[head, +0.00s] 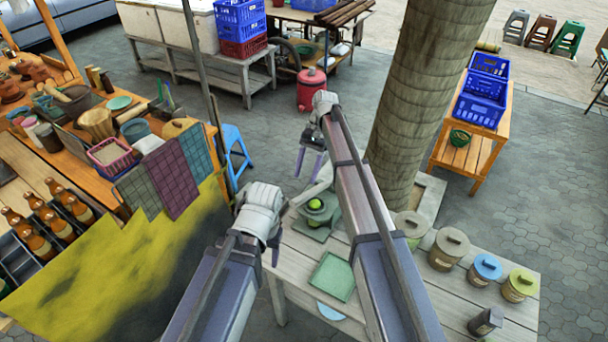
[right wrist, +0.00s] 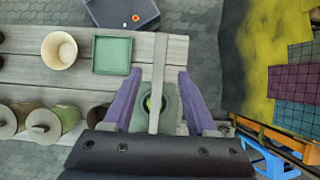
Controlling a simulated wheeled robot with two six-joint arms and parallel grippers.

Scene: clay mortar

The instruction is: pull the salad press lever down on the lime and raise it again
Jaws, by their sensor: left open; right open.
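The grey-green salad press (head: 316,217) stands on the light wooden table, with the lime (head: 315,204) showing as a bright green spot in it. In the right wrist view its pale lever (right wrist: 162,75) is a long bar over the press, and the lime (right wrist: 148,103) shows partly beside it. My right gripper (head: 309,163) is open above and behind the press. In its wrist view, its purple fingers (right wrist: 160,95) lie on either side of the lever, with gaps. My left gripper (head: 272,252) is open left of the press, its fingers mostly hidden.
A green square tray (head: 331,277) lies in front of the press. Lidded jars (head: 449,249) stand at the table's right. A cream cup (right wrist: 60,50) shows in the right wrist view. A tree trunk (head: 425,100) rises behind the table. A yellow-covered stall (head: 120,260) is at left.

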